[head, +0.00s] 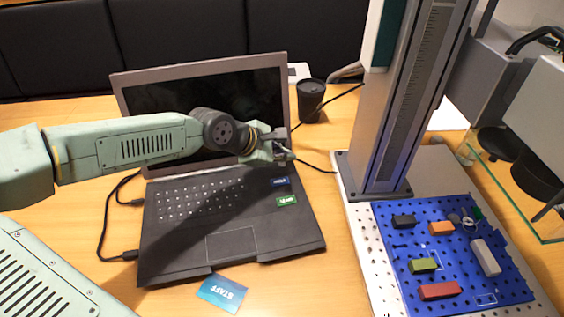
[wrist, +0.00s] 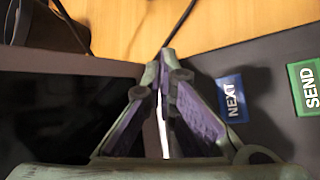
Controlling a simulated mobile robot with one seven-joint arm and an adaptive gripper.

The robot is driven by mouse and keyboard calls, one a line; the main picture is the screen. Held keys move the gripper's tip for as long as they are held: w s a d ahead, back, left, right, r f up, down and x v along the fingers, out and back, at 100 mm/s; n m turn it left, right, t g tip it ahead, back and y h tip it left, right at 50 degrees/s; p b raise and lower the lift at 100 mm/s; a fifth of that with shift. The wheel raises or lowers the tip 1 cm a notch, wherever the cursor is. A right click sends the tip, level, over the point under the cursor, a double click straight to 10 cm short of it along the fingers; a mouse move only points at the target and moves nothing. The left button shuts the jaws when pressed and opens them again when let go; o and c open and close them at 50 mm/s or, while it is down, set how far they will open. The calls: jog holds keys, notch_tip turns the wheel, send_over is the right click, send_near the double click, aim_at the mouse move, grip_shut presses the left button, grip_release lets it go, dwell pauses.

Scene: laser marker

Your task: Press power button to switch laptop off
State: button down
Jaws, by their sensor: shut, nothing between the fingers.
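The open laptop (head: 175,245) stands on the wooden table, its screen (head: 180,95) dark. My gripper (head: 286,154) is over the right rear of the keyboard deck, close to the screen's lower right corner. In the wrist view my gripper (wrist: 166,62) is shut and empty, its fingertips near the laptop's edge. The dark screen (wrist: 55,115) is to their left and the deck (wrist: 265,65) to their right. I cannot make out the power button; my fingers may hide it. I cannot tell whether the fingertips touch the deck.
A blue NEXT label (wrist: 231,98) and a green SEND label (wrist: 306,87) lie on the deck's right side. A blue STAFF card (head: 222,292) lies in front. The laser marker's column (head: 395,120) and blue pegboard (head: 455,265) stand right. A black cup (head: 311,100) stands behind.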

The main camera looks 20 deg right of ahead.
aim_at(284, 166)
jog(key=shift+r, duration=0.15)
notch_tip(284, 166, up, 6)
jog(key=p, duration=0.3)
dwell(0.5)
jog(key=c, duration=2.4)
grip_release()
